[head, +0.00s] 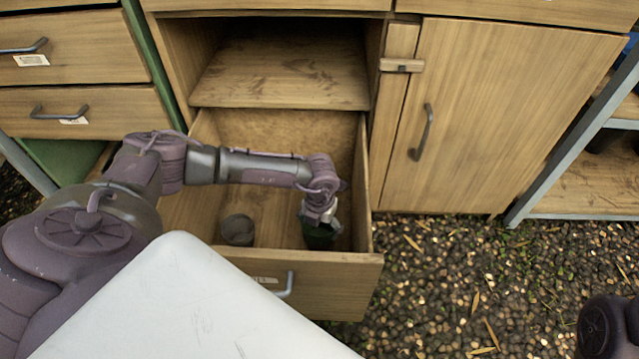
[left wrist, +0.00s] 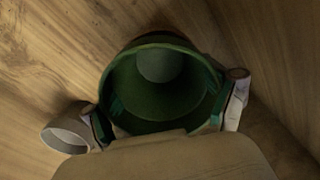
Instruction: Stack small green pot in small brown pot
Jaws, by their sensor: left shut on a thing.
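The small green pot (head: 320,240) is in the right part of the open drawer, under my left gripper (head: 321,215). In the left wrist view, the fingers are shut on the green pot (left wrist: 152,108), one on either side. Its open mouth faces the camera and its inside looks empty. The small brown pot (head: 238,230), dull grey-brown here, stands in the drawer to the left, apart from the green one. Its pale rim shows at the lower left of the left wrist view (left wrist: 68,137). I cannot tell whether the green pot touches the drawer floor.
The wooden drawer (head: 330,272) is pulled out, its walls close around my gripper. Above it is an empty open compartment (head: 285,75). A closed cabinet door (head: 490,110) is to the right, closed drawers (head: 75,60) to the left.

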